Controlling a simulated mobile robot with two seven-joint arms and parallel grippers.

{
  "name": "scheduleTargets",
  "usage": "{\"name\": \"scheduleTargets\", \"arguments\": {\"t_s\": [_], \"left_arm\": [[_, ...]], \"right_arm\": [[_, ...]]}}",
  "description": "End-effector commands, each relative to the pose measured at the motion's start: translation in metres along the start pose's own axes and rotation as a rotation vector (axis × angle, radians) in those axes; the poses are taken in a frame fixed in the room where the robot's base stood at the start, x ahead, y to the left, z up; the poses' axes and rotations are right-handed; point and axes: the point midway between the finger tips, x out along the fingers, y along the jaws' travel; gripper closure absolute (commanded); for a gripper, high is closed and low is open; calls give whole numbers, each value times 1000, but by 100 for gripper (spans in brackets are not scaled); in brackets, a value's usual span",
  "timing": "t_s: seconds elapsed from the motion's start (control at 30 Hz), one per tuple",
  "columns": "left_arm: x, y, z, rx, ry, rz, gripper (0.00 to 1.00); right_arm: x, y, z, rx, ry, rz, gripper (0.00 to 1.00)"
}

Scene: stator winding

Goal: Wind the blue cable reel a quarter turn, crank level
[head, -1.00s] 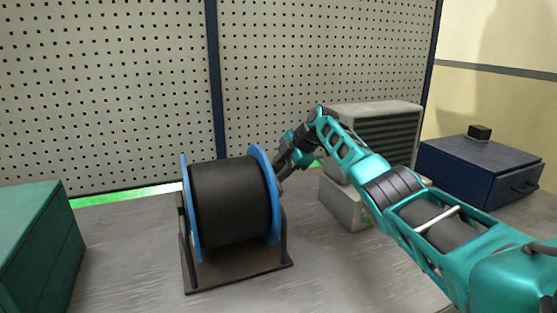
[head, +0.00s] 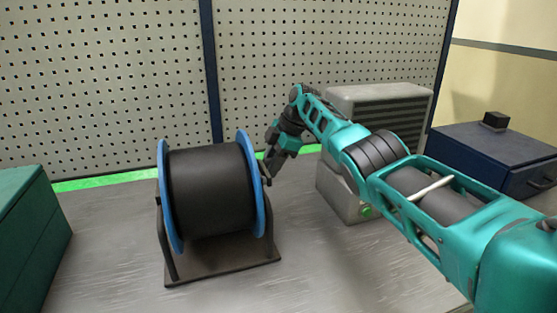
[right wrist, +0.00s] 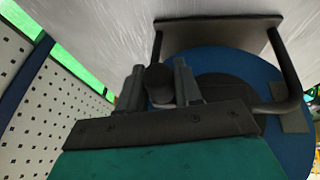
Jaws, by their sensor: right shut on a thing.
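The blue cable reel (head: 262,212) has blue flanges and a wide black drum. It stands upright in a dark frame on the bench, left of centre in the head view. Its blue flange (right wrist: 218,62) also shows in the right wrist view. My right gripper (head: 267,182) is at the reel's right flange. In the right wrist view, my right gripper (right wrist: 160,78) is shut on the dark cylindrical crank handle (right wrist: 160,86). The crank arm is mostly hidden, so I cannot tell its exact angle. My left gripper is not in view.
A green box (head: 35,235) stands at the left. A grey louvred unit (head: 378,105) and a dark blue box (head: 490,160) stand at the right. A perforated panel (head: 90,80) closes the back. The bench (head: 320,265) is clear in front.

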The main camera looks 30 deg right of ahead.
Motion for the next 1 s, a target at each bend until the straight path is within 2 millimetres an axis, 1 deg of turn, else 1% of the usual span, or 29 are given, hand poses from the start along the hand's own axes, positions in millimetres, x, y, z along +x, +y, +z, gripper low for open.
{"name": "scheduleTargets", "arguments": {"t_s": [0.03, 0.2, 0.67, 0.7, 0.9, 1.0], "left_arm": [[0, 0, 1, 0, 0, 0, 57], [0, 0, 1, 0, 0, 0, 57], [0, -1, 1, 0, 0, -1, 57], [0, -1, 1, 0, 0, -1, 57], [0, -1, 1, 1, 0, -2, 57], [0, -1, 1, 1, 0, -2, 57]], "right_arm": [[5, -3, -2, 1, 1, -16, 100], [7, -4, -6, 7, 0, -30, 100], [9, -5, -7, 10, 0, -36, 100], [9, -5, -7, 10, 0, -36, 65], [7, -4, -7, 10, 0, -32, 46], [6, -4, -7, 10, 0, -30, 45]]}}
